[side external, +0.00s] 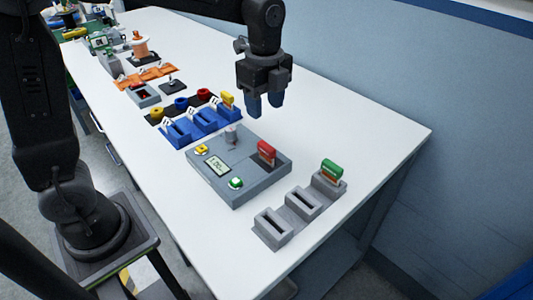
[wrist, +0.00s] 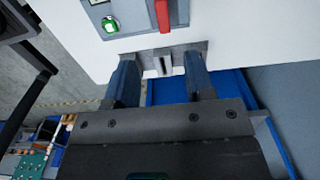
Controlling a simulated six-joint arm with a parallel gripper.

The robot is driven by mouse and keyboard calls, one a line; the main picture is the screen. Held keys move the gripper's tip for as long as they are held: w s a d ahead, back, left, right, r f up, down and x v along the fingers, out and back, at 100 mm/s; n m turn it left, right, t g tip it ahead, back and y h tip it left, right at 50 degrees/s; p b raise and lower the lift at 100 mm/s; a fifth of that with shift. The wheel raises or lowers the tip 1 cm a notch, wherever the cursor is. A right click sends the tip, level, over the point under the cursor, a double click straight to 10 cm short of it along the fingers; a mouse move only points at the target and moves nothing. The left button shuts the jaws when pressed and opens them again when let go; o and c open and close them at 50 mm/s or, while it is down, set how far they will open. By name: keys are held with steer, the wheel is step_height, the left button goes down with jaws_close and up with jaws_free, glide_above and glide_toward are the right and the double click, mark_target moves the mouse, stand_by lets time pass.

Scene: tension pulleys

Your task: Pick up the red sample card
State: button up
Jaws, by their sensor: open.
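The red sample card (side external: 267,151) stands upright in a slot on the right part of the grey device box (side external: 243,188). In the wrist view the red card (wrist: 163,14) shows at the top edge, partly cut off. My gripper (side external: 264,105) is open and empty, with its blue fingertips pointing down. It is above the table, behind the card and apart from it. In the wrist view the two fingers (wrist: 160,75) are spread, with nothing between them that they touch.
Grey slotted holders (side external: 302,200) stand at the front right, one with a green card (side external: 331,168). Blue holders (side external: 190,125) with a yellow card (side external: 227,99) stand left of my gripper. A green button (side external: 236,183) is on the device box. The table's right side is clear.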

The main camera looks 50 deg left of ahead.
mark_target(266, 145)
step_height(266, 145, down, 8)
steer(key=shift+f, duration=0.2)
steer(key=shift+w+f, duration=0.15)
steer(key=shift+f, duration=1.2)
steer(key=shift+w+f, duration=0.1)
steer(key=shift+f, duration=1.25)
steer(key=shift+c, duration=0.3)
jaws_close()
